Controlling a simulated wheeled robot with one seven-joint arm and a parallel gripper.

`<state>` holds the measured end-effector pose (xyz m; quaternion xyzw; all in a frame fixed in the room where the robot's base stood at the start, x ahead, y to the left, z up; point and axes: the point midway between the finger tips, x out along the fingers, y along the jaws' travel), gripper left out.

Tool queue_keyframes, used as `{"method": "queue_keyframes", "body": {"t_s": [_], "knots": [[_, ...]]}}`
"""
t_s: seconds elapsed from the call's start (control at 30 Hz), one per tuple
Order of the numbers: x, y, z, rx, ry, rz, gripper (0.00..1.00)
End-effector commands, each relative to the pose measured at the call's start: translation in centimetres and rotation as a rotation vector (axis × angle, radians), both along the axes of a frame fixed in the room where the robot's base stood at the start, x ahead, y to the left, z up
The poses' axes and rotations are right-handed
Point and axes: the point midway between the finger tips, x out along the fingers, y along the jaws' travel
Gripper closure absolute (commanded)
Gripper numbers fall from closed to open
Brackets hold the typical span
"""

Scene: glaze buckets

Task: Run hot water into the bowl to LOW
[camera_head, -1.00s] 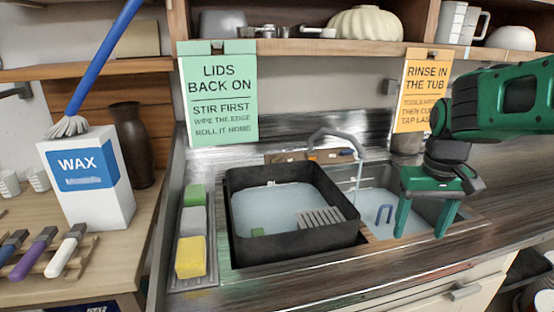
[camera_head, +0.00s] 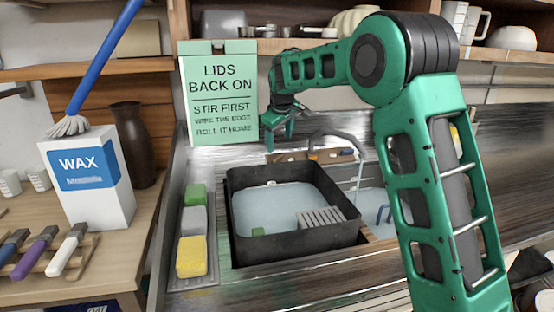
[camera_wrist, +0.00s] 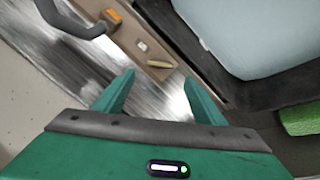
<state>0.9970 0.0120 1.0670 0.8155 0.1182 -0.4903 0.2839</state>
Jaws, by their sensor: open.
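A grey curved spout (camera_head: 338,136) arches over the sink, and a thin stream (camera_head: 359,182) falls from its end toward the right basin (camera_head: 374,205). That basin holds pale water and is partly hidden by my arm. A black square tub (camera_head: 245,250) in the left part of the sink also holds pale water. My gripper (camera_head: 278,137) is open and empty, behind the tub near the green sign. In the wrist view my open fingers (camera_wrist: 158,84) point toward a brown ledge (camera_wrist: 138,48) with an orange piece (camera_wrist: 112,17) and a yellowish piece (camera_wrist: 160,64). The spout (camera_wrist: 72,18) shows at upper left. I see no LOW mark.
A green sign (camera_head: 219,95) hangs close to my gripper. A tray with green, grey and yellow sponges (camera_head: 191,257) lies left of the tub. A shelf (camera_head: 270,47) runs above.

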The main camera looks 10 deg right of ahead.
Motion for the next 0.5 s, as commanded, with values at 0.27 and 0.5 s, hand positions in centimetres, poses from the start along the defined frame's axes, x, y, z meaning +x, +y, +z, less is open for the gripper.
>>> {"method": "queue_keyframes", "body": {"t_s": [0.27,0.5], "knots": [[1.7,-0.3,-3.0,-0.001,0.002,0.001,0.36],[3.7,-0.8,-6.6,-0.001,0.002,-0.001,0.36]]}}
